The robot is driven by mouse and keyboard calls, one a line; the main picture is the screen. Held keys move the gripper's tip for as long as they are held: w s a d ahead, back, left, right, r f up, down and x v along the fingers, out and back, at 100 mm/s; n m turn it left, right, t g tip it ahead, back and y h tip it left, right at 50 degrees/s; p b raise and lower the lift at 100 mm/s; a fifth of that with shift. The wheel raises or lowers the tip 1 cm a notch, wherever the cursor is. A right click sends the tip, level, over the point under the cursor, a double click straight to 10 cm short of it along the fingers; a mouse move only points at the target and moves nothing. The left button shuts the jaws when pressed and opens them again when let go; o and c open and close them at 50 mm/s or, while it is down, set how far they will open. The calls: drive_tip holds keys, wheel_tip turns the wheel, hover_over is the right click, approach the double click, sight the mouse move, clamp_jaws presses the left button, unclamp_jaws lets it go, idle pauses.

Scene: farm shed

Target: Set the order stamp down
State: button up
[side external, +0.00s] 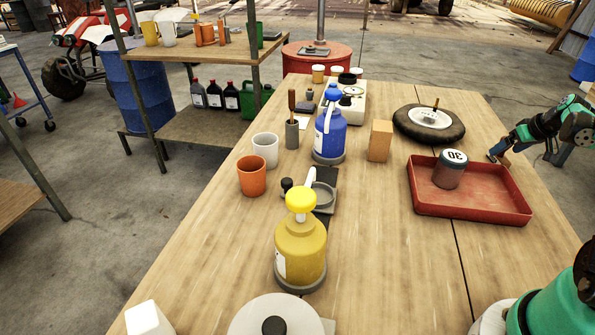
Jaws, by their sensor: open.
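My gripper (497,153) is at the right side of the table, low over the top and just right of the red tray's far corner. Its jaws are open. A small brown block-like thing (506,160) shows right at the fingers; it may be the order stamp, but it is too small and partly covered to be sure. I cannot tell whether it touches the fingers or rests on the table.
A wooden block (380,141), blue jug (331,137) and yellow jug (301,252) stand left.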

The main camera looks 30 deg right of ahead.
drive_tip(key=shift+x, duration=1.4)
clamp_jaws()
drive_tip(key=shift+r, duration=0.1)
